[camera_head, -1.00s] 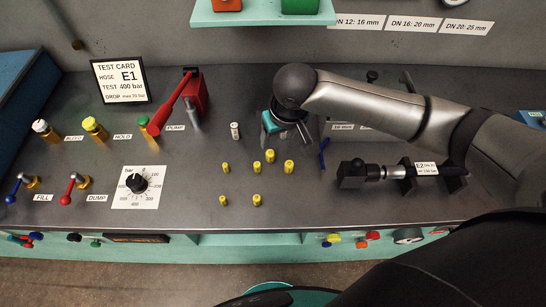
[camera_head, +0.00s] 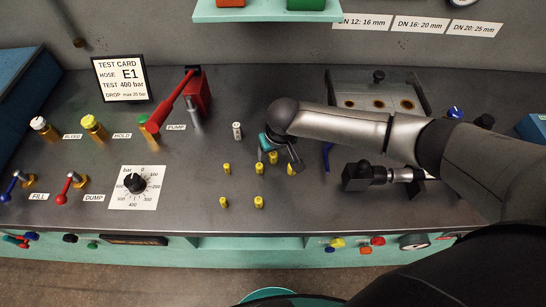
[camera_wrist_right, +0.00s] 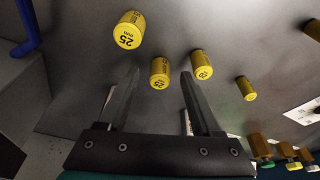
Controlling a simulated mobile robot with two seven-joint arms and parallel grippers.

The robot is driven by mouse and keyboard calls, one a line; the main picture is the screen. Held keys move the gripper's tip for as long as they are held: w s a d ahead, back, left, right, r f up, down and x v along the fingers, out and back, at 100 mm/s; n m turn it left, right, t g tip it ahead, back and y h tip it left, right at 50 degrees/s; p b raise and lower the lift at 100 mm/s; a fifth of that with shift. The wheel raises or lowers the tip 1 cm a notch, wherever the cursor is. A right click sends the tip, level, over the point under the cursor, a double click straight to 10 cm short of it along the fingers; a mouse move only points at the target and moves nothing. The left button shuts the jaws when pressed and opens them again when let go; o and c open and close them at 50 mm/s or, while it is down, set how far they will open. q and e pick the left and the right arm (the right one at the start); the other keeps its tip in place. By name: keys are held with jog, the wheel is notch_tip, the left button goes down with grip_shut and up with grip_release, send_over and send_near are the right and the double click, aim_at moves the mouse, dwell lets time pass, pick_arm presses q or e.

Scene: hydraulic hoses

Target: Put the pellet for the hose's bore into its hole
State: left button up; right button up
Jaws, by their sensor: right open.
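Several yellow pellets stand on the grey bench, including one at front left (camera_head: 224,202), one at front right (camera_head: 258,202) and one behind them (camera_head: 226,168). In the right wrist view, two pellets are marked 25 (camera_wrist_right: 128,30) (camera_wrist_right: 159,73) and one is marked 20 (camera_wrist_right: 202,65). My right gripper (camera_wrist_right: 159,78) is open, with the smaller-looking 25 pellet showing between its fingertips; contact cannot be told. In the head view the right gripper (camera_head: 282,160) partly covers pellets. A plate with three brown-rimmed holes (camera_head: 378,92) lies at the back right. My left gripper is out of view.
A test card (camera_head: 121,79) reads hose E1. Signs (camera_head: 420,23) pair DN sizes with millimetres. A hose fitting (camera_head: 362,176) lies at the right, partly under my arm. A pale cylinder (camera_head: 237,130) and red pump lever (camera_head: 175,100) stand left of the gripper.

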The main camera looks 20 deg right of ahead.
jog(key=shift+w+f, duration=0.1)
jog(key=shift+f, duration=0.25)
grip_shut()
dwell(0.3)
